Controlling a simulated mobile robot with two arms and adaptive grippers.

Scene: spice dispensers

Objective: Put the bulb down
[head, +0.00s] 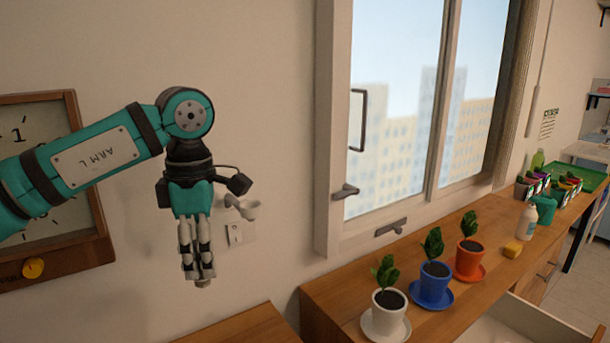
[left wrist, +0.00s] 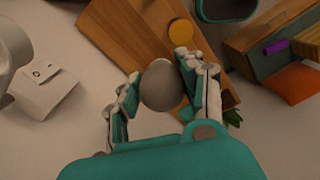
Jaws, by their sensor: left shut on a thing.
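My left gripper (head: 200,265) hangs fingers-down in front of the wall in the head view. It is shut on the bulb, whose small grey tip (head: 203,283) pokes out below the fingers. In the left wrist view the bulb (left wrist: 162,86) is a rounded grey-white shape between the fingertips of my left gripper (left wrist: 165,90). The bulb is held in the air, above and apart from the wooden surface (left wrist: 125,32). Much of the bulb is hidden by the fingers in the head view. My right gripper is not in view.
A wooden top (head: 240,328) lies below the gripper. A counter (head: 335,285) at right holds white (head: 388,322), blue (head: 433,290) and orange (head: 468,265) plant pots, a sponge (head: 513,249) and a bottle (head: 527,224). A white fixture (head: 243,207) and switch (head: 235,234) are on the wall.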

